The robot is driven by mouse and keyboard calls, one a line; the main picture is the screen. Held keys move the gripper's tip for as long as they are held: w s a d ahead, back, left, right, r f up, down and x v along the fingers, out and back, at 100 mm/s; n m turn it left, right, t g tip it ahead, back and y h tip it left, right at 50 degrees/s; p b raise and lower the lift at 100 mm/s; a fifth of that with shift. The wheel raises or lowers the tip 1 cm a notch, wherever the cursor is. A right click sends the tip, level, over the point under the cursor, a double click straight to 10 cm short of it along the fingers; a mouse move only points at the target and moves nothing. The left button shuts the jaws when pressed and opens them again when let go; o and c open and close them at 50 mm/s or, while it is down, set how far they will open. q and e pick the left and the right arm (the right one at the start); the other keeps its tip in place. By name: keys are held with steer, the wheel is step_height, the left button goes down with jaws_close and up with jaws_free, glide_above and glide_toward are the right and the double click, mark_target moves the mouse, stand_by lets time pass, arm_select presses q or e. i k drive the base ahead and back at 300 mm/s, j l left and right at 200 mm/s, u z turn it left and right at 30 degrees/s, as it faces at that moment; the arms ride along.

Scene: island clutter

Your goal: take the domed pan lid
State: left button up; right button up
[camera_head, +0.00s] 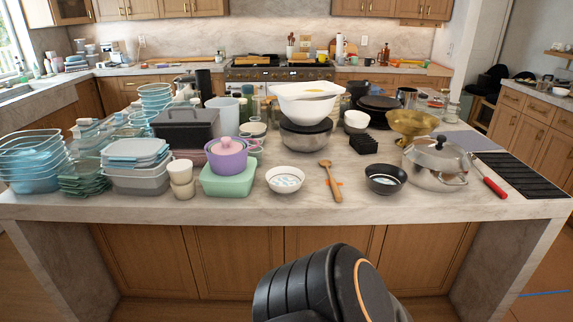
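A shiny silver domed lid (437,155) with a dark knob on top sits on a wide metal pan (435,178) at the right of the island, near its front edge. A steel loop handle shows on the pan's right side. Part of my own black arm fills the bottom middle of the view, below the counter front. Neither of my grippers shows.
A red-handled utensil (491,184) lies right of the pan, beside a black rack (527,175). A brass bowl (411,124) stands close behind. A dark bowl (385,179) and wooden spoon (331,182) lie left. The island's front right edge (500,207) is bare.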

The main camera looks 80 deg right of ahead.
mark_target(438, 154)
steer(key=z, duration=2.95)
